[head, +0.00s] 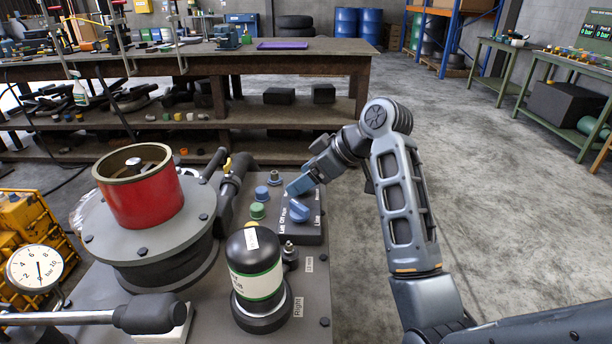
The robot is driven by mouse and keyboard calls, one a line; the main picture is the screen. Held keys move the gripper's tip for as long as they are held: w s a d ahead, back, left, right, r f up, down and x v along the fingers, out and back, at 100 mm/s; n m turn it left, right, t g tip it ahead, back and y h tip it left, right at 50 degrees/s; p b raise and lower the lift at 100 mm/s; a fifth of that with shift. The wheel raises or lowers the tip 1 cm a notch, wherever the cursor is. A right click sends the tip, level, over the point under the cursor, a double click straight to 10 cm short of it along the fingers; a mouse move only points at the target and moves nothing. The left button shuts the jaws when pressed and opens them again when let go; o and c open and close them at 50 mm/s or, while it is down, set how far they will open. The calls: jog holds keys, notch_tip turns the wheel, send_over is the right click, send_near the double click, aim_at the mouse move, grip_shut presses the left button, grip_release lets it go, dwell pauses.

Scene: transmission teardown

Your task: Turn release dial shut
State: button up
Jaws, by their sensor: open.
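A blue dial (299,211) sits on a dark box (312,234) with white lettering, on the right side of the grey bench plate. I take it as the release dial; which setting it points to is too small to tell. My gripper (297,188) is open, with its blue fingertips just behind and above the dial. Its fingers overlap in this view, and I cannot tell whether they touch the dial. Nothing shows between them.
Blue and green knobs (257,211) stand left of the box. A black canister (259,284) stands in front of it. A red cylinder (141,194) on a round grey housing, a pressure gauge (36,267) and a lever (150,313) are left. Open floor lies right.

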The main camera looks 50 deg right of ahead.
jog(key=c, duration=1.1)
jog(key=shift+o, duration=0.2)
jog(key=shift+r+m+p, duration=0.1)
jog(key=shift+m+p, duration=0.2)
jog(key=shift+p, duration=0.1)
jog(key=m+h+p, duration=0.2)
jog(key=shift+s+a+r+p, duration=0.15)
jog(key=shift+a+p, duration=0.1)
jog(key=shift+p, duration=0.15)
jog(key=m+h+p, duration=0.3)
jog(key=m, duration=0.1)
jog(key=shift+a+p, duration=0.2)
jog(key=shift+p, duration=0.1)
jog(key=m+h+p, duration=0.1)
jog(key=m+h, duration=0.1)
jog(key=m+g+p, duration=0.1)
jog(key=shift+w+a+m+h+p, duration=0.15)
jog(key=shift+w+m+h+p, duration=0.15)
jog(key=shift+h+p, duration=0.1)
jog(key=shift+m+g+h+p, duration=0.6)
jog(key=shift+m+g+h, duration=0.4)
jog(key=shift+m, duration=0.8)
jog(key=shift+f, duration=0.2)
